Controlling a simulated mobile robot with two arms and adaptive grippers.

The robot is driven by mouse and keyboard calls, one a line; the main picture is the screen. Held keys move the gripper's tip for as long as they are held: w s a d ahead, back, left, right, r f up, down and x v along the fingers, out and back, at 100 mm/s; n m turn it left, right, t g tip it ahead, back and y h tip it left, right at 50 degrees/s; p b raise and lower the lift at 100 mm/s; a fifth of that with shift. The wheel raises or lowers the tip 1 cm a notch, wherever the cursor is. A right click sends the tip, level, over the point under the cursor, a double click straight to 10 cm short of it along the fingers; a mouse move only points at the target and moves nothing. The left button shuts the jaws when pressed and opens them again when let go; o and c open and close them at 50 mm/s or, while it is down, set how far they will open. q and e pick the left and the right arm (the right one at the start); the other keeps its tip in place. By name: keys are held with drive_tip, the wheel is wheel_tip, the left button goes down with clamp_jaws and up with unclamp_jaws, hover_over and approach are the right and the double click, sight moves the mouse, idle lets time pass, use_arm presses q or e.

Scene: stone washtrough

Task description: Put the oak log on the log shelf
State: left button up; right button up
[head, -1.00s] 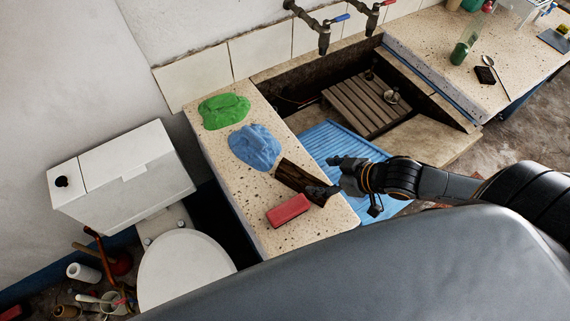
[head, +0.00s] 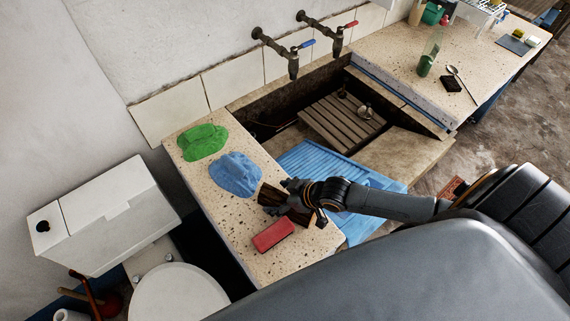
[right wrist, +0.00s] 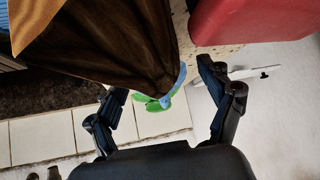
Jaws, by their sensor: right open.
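The oak log (head: 269,194) is a dark brown piece of wood lying on the speckled stone counter, partly hidden behind my right gripper. In the right wrist view the log (right wrist: 110,40) fills the upper left, with one end close in front of the fingers. My left gripper is not in view. I cannot make out a log shelf.
A red block (head: 272,235) lies close beside the log. A blue cloth (head: 236,174) and a green cloth (head: 202,141) lie farther back on the counter. The sunken trough with a slatted wooden rack (head: 342,121) and a blue ribbed mat (head: 315,166) is to the right. A toilet (head: 178,295) stands at the left.

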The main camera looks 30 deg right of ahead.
drive_tip(key=shift+x, duration=1.1)
drive_tip(key=shift+s, duration=0.15)
drive_tip(key=c, duration=1)
drive_tip(key=shift+r, duration=0.1)
drive_tip(key=c, duration=0.7)
